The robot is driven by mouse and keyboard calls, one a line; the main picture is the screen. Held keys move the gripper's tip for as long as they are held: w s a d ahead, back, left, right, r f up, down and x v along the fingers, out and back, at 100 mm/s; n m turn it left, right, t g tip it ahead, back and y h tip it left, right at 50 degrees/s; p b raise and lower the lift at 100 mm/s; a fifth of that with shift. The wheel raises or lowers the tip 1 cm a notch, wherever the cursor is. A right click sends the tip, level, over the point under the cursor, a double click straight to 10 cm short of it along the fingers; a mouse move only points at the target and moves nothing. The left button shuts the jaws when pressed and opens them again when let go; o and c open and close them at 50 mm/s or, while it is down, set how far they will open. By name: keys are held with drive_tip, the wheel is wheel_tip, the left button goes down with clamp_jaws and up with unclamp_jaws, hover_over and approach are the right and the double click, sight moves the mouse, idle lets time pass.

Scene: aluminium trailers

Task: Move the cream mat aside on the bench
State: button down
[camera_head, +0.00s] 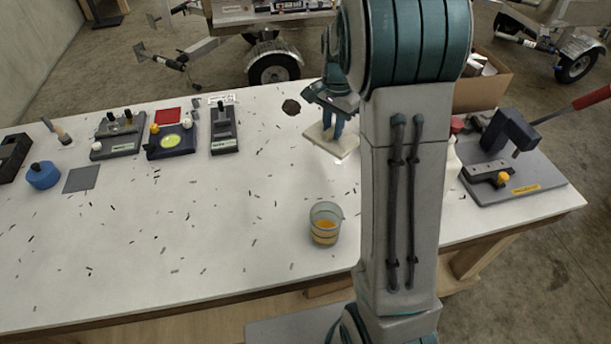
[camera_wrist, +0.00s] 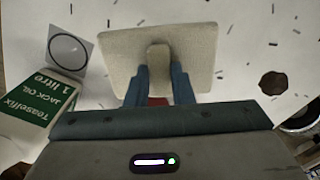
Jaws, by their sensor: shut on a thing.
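The cream mat (camera_head: 328,142) is at the back of the white bench, partly hidden behind my arm in the head view. In the wrist view the mat (camera_wrist: 200,45) is a pale rounded rectangle with a small raised grip (camera_wrist: 158,57) on it. My gripper (camera_wrist: 158,80) is shut on that grip, with one blue finger on each side. It also shows in the head view (camera_head: 333,132), above the mat. I cannot tell whether the mat touches the bench or hangs just above it.
A glass beaker of amber liquid (camera_head: 325,224) stands near the front. A dark brown round thing (camera_wrist: 272,83) lies beside the mat. The bench's left middle (camera_head: 190,220) has only scattered dark bits.

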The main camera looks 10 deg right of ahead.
sight(345, 138)
drive_tip(key=d+m+b, duration=0.1)
drive_tip(key=s+d+m+b, duration=0.1)
drive_tip(key=m+b, duration=0.1)
drive_tip(key=d+m+b, duration=0.1)
drive_tip(key=m, duration=0.1)
drive_tip(key=shift+s+f, duration=0.3)
drive_tip(key=shift+s, duration=0.1)
drive_tip(key=shift+s+d+r+m+b, duration=0.2)
drive_tip(key=shift+s+d+m+b, duration=0.15)
drive_tip(key=shift+m+b, duration=0.4)
drive_tip(key=shift+m, duration=0.25)
drive_tip(key=w+a+f, duration=0.2)
drive_tip(key=a, duration=0.1)
drive_tip(key=w+a+f, duration=0.2)
drive_tip(key=a, duration=0.1)
drive_tip(key=w+a+f+p, duration=0.1)
drive_tip(key=w+a+f, duration=0.1)
drive_tip(key=a, duration=0.1)
drive_tip(key=shift+w+a+f, duration=0.2)
drive_tip(key=shift+w+f, duration=0.05)
drive_tip(key=shift+f, duration=2.1)
drive_tip(key=shift+f, duration=0.1)
drive_tip(key=shift+f, duration=0.1)
drive_tip(key=c, duration=1.3)
unclamp_jaws()
drive_tip(key=shift+o, duration=0.2)
